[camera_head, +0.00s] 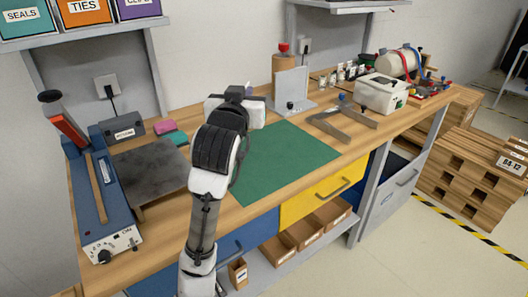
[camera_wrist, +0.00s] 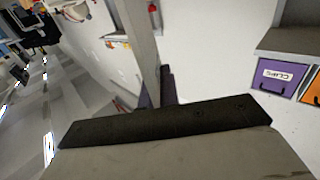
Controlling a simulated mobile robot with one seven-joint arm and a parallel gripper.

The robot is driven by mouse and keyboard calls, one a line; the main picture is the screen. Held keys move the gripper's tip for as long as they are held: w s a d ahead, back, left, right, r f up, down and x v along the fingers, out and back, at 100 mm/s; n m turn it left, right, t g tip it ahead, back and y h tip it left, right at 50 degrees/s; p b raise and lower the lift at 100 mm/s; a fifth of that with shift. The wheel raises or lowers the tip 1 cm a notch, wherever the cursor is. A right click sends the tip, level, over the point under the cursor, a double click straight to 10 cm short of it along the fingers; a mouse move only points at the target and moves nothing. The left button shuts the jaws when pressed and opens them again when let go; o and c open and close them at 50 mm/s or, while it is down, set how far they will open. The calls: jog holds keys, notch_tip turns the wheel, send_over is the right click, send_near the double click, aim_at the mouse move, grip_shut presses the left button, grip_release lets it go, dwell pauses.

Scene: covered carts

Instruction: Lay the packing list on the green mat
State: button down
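The green mat (camera_head: 292,163) lies flat and bare on the wooden workbench, right of my arm. My arm covers part of its left edge. I cannot make out a packing list in either view. My gripper end (camera_head: 238,106) is above the back of the bench, behind the mat's far left corner. Its fingers are not clear in the head view. In the wrist view a dark bar and a pale grey surface fill the bottom, and I cannot tell whether the fingers are apart or hold anything.
A blue sealing machine (camera_head: 97,205) and a dark plate (camera_head: 150,170) stand left of my arm. A grey angled bracket (camera_head: 343,127) and a white box (camera_head: 381,94) are right of the mat. A shelf with labelled bins (camera_head: 84,9) hangs upper left. Drawers are below.

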jog(key=shift+s+f, duration=0.15)
jog(key=shift+f, duration=9.6)
jog(key=shift+f, duration=0.35)
jog(key=c, duration=1.6)
grip_release()
jog(key=shift+c, duration=0.2)
jog(key=shift+r, duration=0.1)
